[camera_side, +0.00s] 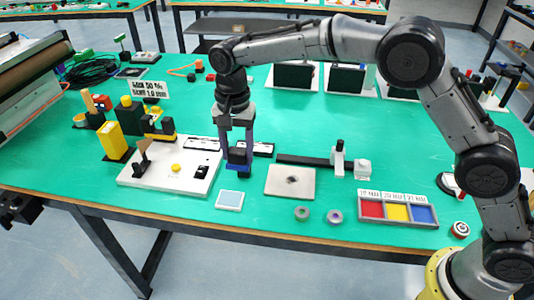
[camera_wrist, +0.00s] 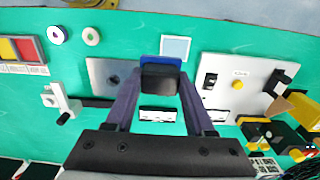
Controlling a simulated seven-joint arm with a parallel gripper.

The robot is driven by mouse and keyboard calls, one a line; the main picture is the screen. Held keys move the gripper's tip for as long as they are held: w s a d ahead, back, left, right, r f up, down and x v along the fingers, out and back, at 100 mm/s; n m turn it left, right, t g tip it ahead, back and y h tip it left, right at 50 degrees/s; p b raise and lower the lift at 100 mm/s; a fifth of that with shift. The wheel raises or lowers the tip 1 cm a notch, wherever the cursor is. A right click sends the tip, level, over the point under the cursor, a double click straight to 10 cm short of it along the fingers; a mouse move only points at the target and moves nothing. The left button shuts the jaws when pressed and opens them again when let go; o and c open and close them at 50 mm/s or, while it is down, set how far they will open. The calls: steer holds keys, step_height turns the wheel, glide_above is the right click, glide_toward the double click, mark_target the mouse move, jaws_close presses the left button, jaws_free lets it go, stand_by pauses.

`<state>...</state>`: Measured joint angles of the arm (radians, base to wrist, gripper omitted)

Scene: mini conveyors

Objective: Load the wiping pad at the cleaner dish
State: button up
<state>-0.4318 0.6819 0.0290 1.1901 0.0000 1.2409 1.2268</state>
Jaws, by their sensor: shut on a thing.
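My gripper (camera_side: 237,152) points down above the green table and is shut on the wiping pad (camera_side: 238,158), a dark block with a blue part. In the wrist view, the pad (camera_wrist: 160,76) sits between the fingertips of my gripper (camera_wrist: 160,82), its blue edge on the far side. What I take for the cleaner dish is a small pale-blue square with a light rim (camera_side: 229,200), flat near the table's front edge. It also shows in the wrist view (camera_wrist: 176,46), just beyond the pad. The pad is apart from the dish, behind it in the side view. The pad's underside is hidden.
A white board (camera_side: 145,178) with a yellow button and black switch lies left of the gripper. A beige plate (camera_side: 290,182) with a dark mark lies to the right. Open table surrounds the dish.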

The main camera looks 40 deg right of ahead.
steer(key=shift+w+a+f, duration=0.35)
steer(key=shift+w+f, duration=0.15)
steer(key=shift+f, duration=1.6)
steer(key=shift+w+a+f, duration=0.35)
steer(key=shift+w+f, duration=0.15)
steer(key=shift+f, duration=1.6)
steer(key=shift+w+a+f, duration=0.35)
steer(key=shift+w+f, duration=0.15)
steer(key=shift+f, duration=1.6)
steer(key=shift+f, duration=0.55)
step_height(320, 180, up, 7)
